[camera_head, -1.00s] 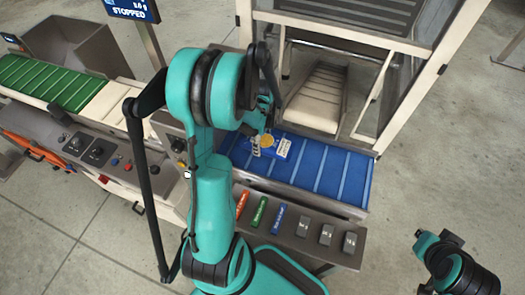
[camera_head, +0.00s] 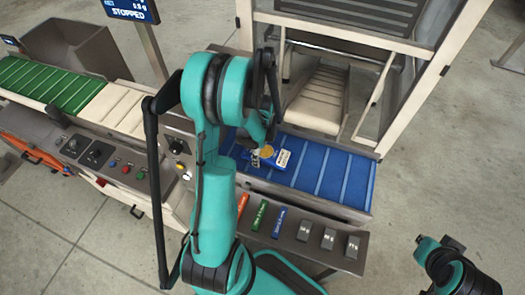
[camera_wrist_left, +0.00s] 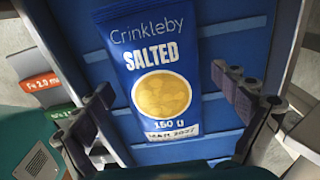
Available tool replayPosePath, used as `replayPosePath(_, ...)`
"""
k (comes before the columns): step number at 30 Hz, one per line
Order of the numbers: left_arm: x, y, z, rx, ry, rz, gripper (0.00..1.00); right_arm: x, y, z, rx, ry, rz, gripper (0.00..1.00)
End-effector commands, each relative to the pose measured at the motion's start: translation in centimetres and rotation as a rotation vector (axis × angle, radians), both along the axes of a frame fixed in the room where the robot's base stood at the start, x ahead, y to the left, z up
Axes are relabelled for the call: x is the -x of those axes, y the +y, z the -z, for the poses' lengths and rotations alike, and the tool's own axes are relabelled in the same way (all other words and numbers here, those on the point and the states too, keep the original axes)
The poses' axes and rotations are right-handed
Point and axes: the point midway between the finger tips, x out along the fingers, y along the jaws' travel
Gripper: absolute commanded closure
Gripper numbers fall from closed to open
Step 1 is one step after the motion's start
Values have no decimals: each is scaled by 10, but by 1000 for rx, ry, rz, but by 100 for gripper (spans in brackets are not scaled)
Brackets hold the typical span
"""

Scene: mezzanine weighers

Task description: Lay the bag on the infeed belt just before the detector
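The bag (camera_head: 283,157) is blue, with "Crinkleby SALTED" and a yellow disc on its front. It lies face up over the blue belt (camera_head: 340,180), near that belt's left end in the head view. My left gripper (camera_head: 260,150) is directly over the bag. In the left wrist view its fingers (camera_wrist_left: 165,95) stand apart on both sides of the bag (camera_wrist_left: 150,35), with strips of blue belt (camera_wrist_left: 190,152) showing between. My right arm's end (camera_head: 447,248) is at the lower right, and its fingers cannot be made out.
A framed detector housing (camera_head: 365,20) stands behind the blue belt. Coloured tags and grey blocks (camera_head: 328,238) sit on the front ledge.

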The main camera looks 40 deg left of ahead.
Motion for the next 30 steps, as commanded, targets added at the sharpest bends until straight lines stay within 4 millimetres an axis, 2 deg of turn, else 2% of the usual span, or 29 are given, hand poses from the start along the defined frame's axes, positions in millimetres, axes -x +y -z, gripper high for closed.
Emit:
replayPosePath(11,0,0,-5,0,0,0,0,0,0,-5,0,0,0,100)
replayPosePath(14,0,0,-20,0,0,0,0,0,0,-11,0,0,0,100)
replayPosePath(24,0,0,-95,0,0,0,0,0,0,-38,0,0,0,100)
replayPosePath(30,0,0,-119,0,0,0,0,0,0,-45,0,0,0,100)
